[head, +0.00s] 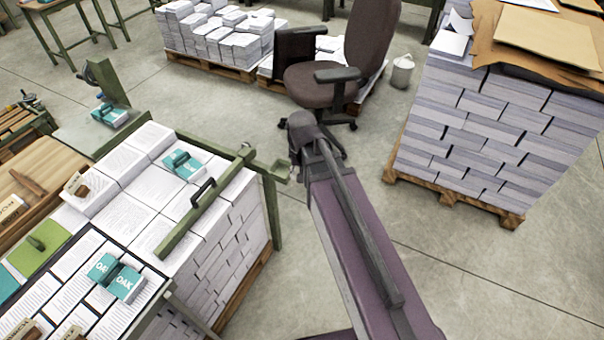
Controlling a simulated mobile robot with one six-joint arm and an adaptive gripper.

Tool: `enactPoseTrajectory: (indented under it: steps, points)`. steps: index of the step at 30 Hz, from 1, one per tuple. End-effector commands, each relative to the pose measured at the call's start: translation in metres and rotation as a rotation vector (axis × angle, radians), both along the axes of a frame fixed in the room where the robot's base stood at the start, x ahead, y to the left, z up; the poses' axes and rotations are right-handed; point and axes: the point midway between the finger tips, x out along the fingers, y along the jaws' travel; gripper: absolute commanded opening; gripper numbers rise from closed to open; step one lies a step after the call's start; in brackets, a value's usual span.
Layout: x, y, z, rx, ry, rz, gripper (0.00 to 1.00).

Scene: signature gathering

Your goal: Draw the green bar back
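The green bar (178,235) lies slantwise across stacks of white printed sheets, left of the middle in the head view. A black handle (203,192) stands up from the bar. The bar's far end is near a green post (272,212) and bracket at the right edge of the stacks. My purple and grey arm reaches up from the bottom to the right of the bar, with clear space between them. My gripper cannot be made out; only a dark joint shows at the arm's far end.
Teal blocks (183,166) sit on the paper stacks, and more teal blocks (116,277) marked OAK lie nearer. A brown office chair (325,80) stands beyond my arm. A tall pallet of paper (495,130) is at right. Floor is open between.

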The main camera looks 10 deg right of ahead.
Motion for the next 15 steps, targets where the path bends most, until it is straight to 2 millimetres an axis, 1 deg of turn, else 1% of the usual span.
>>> enactPoseTrajectory:
  steps: [11,15]
  points:
    - [0.0002,0.0002,0.0,0.0,0.0,-0.001,0.57]
    - [0.0031,0.0034,0.0004,0.0,0.0,-0.005,0.57]
